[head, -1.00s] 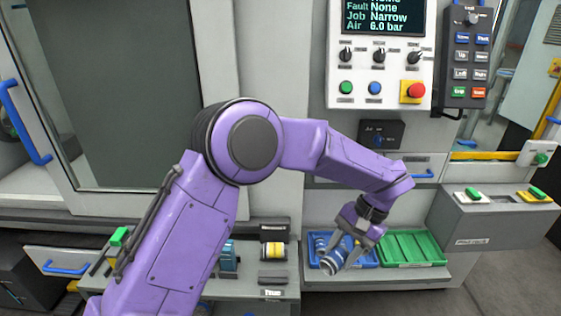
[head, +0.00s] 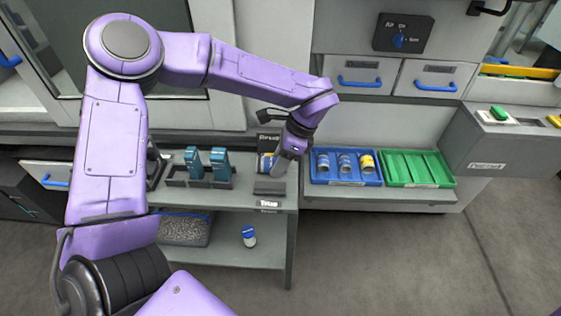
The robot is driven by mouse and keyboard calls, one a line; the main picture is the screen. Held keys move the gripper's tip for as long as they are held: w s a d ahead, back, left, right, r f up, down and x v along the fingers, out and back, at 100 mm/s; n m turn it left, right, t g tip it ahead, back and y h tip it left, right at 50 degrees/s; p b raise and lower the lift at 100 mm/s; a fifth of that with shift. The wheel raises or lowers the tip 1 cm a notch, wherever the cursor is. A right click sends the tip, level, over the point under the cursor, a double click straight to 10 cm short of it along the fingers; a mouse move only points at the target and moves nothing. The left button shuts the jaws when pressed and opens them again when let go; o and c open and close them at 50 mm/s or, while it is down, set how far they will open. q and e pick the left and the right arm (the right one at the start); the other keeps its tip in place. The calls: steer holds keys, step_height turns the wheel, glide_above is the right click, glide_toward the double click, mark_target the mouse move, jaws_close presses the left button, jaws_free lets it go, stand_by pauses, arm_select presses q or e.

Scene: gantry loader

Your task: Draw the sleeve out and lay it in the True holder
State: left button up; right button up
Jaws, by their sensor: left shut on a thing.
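My left gripper (head: 281,164) points down over the right end of the grey bench, at the holder with a dark label plate (head: 269,139). It is shut on a sleeve, mostly hidden by the fingers. A small blue and yellow patch (head: 265,163) shows just left of the fingers; I cannot tell whether it belongs to the held sleeve or to another in that holder. The True holder (head: 269,188), a dark block with its label below, sits just in front of the gripper at the bench's front edge. My right gripper is out of view.
A blue tray (head: 345,184) with three sleeves, one yellow-banded, and an empty-looking green tray (head: 417,183) stand to the right. Upright blue tools (head: 220,165) stand left on the bench. A blue-capped jar (head: 249,236) is on the lower shelf.

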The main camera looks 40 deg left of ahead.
mark_target(273, 190)
arm_select(q)
step_height(273, 190, down, 7)
steer(key=b, duration=0.4)
steer(key=shift+r, duration=0.2)
steer(key=shift+f+b, duration=0.45)
steer(key=shift+f, duration=0.05)
steer(key=shift+s, duration=0.1)
steer(key=o, duration=1.2)
steer(key=shift+c, duration=0.2)
steer(key=shift+o, duration=0.7)
steer(key=shift+s+r, duration=0.1)
steer(key=shift+s, duration=0.1)
steer(key=shift+w, duration=0.1)
